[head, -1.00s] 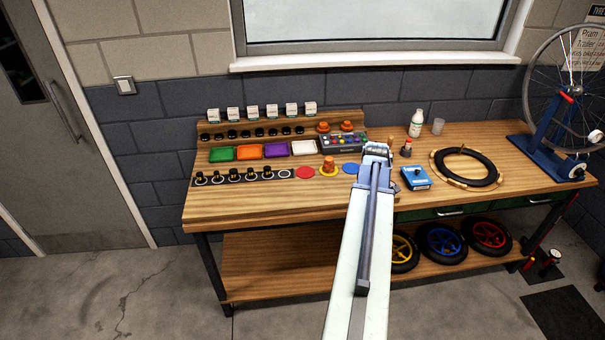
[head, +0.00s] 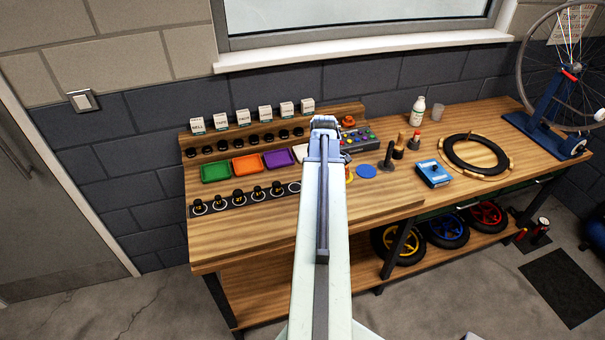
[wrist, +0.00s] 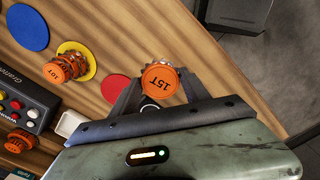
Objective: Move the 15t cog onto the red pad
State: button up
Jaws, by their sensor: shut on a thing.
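The 15t cog (wrist: 160,82) is orange with 15T on its cap. In the wrist view it sits between the fingers of my gripper (wrist: 157,92), which is shut on it. The red pad (wrist: 116,89) lies just left of the cog, partly covered by the left finger; the cog appears beside it, not over it. In the head view my gripper (head: 325,124) is above the bench, and my arm hides the red pad and the held cog. How high the cog is cannot be told.
Another orange cog (wrist: 68,66) stands on the yellow pad (wrist: 88,60). The blue pad (wrist: 27,25) is empty. A grey button box (wrist: 22,104) and an orange cog (wrist: 18,140) lie at the wrist view's left. Black-knobbed pieces (head: 238,196) line the bench; its front strip is bare.

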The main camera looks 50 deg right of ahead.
jog(key=shift+w, duration=0.15)
jog(key=shift+m, duration=0.9)
jog(key=s, duration=0.7)
jog(key=shift+s+a+r, duration=0.1)
jog(key=shift+s+a, duration=0.05)
jog(key=shift+a, duration=0.15)
jog(key=w+d, duration=0.3)
jog(key=w, duration=0.1)
jog(key=w+d+f+b, duration=0.1)
jog(key=w+d, duration=0.2)
jog(key=w, duration=0.1)
jog(key=w+d, duration=0.3)
jog(key=w, duration=0.2)
jog(key=shift+d+f, duration=0.1)
jog(key=shift+f, duration=0.2)
notch_tip(320, 180, down, 4)
jog(key=b, duration=0.4)
jog(key=shift+r, duration=0.25)
jog(key=shift+f, duration=0.2)
jog(key=o, duration=1.4)
